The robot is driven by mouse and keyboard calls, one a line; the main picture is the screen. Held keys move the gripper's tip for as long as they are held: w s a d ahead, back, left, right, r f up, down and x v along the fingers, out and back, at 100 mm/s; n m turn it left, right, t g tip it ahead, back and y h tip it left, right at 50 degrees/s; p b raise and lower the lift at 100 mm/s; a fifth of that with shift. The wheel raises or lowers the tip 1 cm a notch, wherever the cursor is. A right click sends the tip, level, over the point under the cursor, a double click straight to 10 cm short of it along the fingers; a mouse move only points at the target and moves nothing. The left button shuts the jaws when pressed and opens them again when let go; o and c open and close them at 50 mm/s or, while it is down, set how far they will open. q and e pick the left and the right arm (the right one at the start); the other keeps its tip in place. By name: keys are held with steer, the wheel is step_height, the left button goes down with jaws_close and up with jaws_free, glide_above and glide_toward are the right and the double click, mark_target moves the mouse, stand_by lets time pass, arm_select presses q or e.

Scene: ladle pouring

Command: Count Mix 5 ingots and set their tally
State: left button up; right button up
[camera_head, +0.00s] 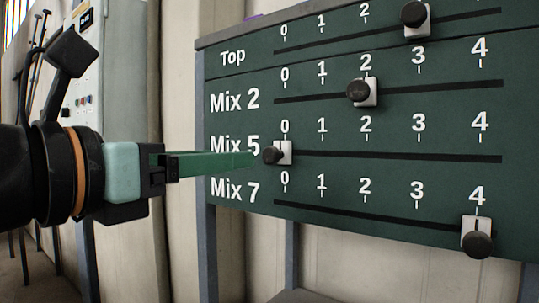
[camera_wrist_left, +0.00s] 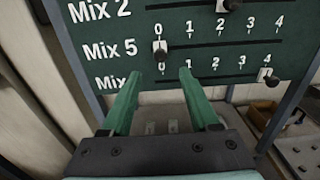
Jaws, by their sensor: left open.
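A green tally board (camera_head: 340,225) has slider rows labelled Top, Mix 2, Mix 5 and Mix 7. The Mix 5 slider (camera_head: 285,152), a white block with a black knob, stands at 0; it also shows in the left wrist view (camera_wrist_left: 160,48). My left gripper (camera_head: 250,160) is open, its green fingers pointing at the board. In the left wrist view its fingertips (camera_wrist_left: 159,73) are spread apart, with the Mix 5 knob just beyond the gap between them. I cannot tell whether a finger touches the knob. My right gripper is not in view. No ingots are seen.
The Mix 2 slider (camera_head: 369,92) stands at 2 and the Mix 7 slider (camera_head: 476,230) at 4. The Top slider (camera_head: 424,25) sits right of 2. The Mix 5 groove (camera_head: 400,156) is clear to the right. A control cabinet (camera_head: 85,70) stands behind at the left.

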mark_target(268, 156)
arm_select(q)
steer(key=p+x, duration=0.2)
steer(key=x, duration=0.7)
steer(key=shift+w+d, duration=0.15)
steer(key=shift+w, duration=0.05)
steer(key=shift+w+d, duration=0.35)
steer(key=shift+w, duration=0.15)
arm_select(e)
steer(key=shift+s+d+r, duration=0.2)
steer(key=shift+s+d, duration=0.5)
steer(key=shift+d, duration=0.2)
arm_select(q)
jaws_close()
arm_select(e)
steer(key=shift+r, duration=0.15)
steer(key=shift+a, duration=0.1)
